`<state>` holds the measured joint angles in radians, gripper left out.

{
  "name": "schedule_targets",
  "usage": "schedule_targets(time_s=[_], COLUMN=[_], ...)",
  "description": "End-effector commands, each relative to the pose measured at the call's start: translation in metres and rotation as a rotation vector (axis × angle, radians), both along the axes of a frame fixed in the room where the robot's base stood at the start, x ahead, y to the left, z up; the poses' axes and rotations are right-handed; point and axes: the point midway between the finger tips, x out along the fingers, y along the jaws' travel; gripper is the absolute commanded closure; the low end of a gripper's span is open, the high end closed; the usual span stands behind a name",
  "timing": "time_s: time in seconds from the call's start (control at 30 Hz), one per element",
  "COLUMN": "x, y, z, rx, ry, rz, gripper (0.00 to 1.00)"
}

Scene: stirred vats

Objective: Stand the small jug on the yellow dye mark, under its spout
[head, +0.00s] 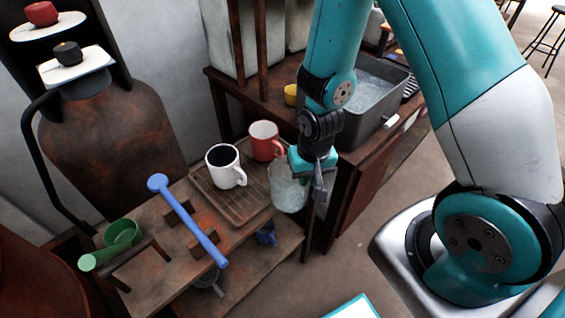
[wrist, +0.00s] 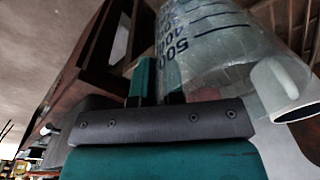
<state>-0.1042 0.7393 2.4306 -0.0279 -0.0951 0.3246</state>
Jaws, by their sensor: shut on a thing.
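A clear measuring jug (head: 288,190) with dark scale marks is in my gripper (head: 312,178), at the right end of the low wooden bench. In the wrist view the jug (wrist: 212,45) fills the upper right, and its printed numbers show close to my gripper's fingers (wrist: 158,84). My gripper is shut on the jug's side. The jug looks roughly upright in the head view; I cannot tell whether its base touches anything. I cannot make out a yellow dye mark or a spout above one in either view.
A white mug (head: 224,166) with dark contents and a red mug (head: 264,140) stand on a slatted tray (head: 236,206). A grey basin (head: 372,100) and a small yellow cup (head: 291,95) are behind.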

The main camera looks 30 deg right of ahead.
Motion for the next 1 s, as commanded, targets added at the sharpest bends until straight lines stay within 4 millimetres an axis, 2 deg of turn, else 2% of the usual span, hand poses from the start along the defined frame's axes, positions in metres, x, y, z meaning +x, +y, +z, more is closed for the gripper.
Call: schedule_targets(time_s=[0.1, 0.33, 0.57, 1.0], x=[0.024, 0.044, 0.079, 0.078], y=[0.008, 0.015, 0.027, 0.026], z=[0.003, 0.002, 0.002, -0.005], rx=[0.0, 0.0, 0.0, 0.0], ry=[-0.001, 0.001, -0.001, 0.001], rz=[0.002, 0.003, 0.002, 0.002], gripper=[1.0, 1.0, 1.0, 1.0])
